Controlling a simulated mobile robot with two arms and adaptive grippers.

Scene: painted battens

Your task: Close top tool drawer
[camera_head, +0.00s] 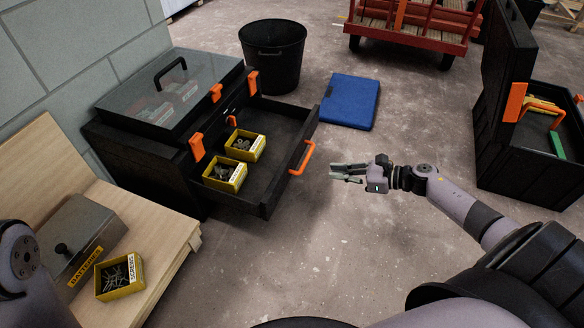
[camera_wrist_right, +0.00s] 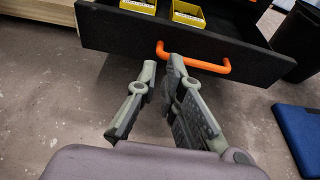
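The top tool drawer (camera_head: 272,185) of the black tool chest (camera_head: 135,155) is pulled well out. It holds two yellow boxes of small parts, and its orange handle (camera_head: 303,157) is on the front. The drawer front also shows in the right wrist view (camera_wrist_right: 120,32), with the handle (camera_wrist_right: 193,58) just beyond the fingertips. My right gripper (camera_head: 335,172) is in front of the drawer, to the right of the handle. Its fingers (camera_wrist_right: 162,66) are parted with nothing between them, and I see no contact with the handle. My left gripper is not in view.
A wooden bench (camera_head: 165,225) with a grey batteries box (camera_head: 82,240) and a yellow screws box (camera_head: 120,277) is at left. An open black toolbox (camera_head: 530,140) stands at right. Floor before the drawer is clear.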

